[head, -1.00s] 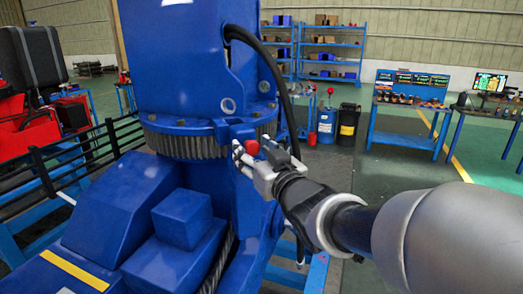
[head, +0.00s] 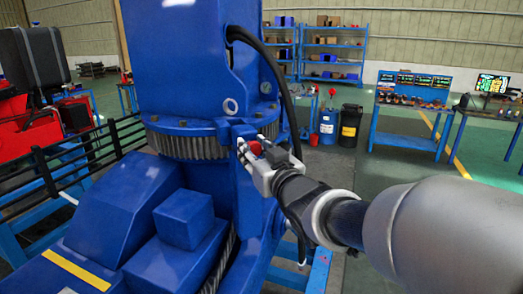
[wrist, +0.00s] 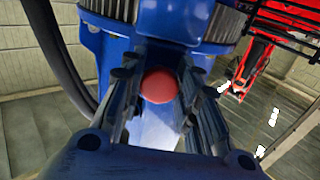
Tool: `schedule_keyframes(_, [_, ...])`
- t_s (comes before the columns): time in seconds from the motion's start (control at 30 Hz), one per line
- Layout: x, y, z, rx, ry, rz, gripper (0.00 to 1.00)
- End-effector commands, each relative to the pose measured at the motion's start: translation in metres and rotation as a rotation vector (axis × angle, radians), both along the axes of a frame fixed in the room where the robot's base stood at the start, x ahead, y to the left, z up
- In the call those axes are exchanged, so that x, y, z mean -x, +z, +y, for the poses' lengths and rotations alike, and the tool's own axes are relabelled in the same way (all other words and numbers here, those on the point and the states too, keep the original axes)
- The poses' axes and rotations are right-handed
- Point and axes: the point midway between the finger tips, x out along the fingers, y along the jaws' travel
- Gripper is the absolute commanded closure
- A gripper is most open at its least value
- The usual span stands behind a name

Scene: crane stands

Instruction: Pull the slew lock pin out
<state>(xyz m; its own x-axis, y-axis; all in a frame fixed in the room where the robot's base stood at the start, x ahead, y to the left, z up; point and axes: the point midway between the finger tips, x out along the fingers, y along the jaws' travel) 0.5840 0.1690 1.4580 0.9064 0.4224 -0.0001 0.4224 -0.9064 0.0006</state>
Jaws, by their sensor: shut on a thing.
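The slew lock pin shows as a round red knob (wrist: 159,86) in the wrist view, in front of the blue crane housing. It also shows in the head view (head: 256,149), just below the toothed slew ring. My gripper (wrist: 160,92) has one finger on each side of the knob and is shut on it. In the head view my gripper (head: 255,155) reaches in from the right at the blue bracket (head: 236,130). The pin's shaft is hidden behind the knob.
The blue crane column (head: 185,70) rises above the toothed ring (head: 185,146). A black hose (head: 275,75) hangs down close to my gripper. A black railing (head: 80,165) runs at the left. Shelves (head: 330,50) and a workbench (head: 410,110) stand far back.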

Motion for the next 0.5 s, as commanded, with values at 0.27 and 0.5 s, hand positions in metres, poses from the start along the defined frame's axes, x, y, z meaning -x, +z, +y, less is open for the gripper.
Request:
schedule_keyframes(0.27, [0.0000,0.0002,-0.0002,0.000,0.000,0.000,1.00])
schedule_keyframes(0.5, [0.0022,0.0004,-0.0015,0.000,-0.001,-0.001,1.00])
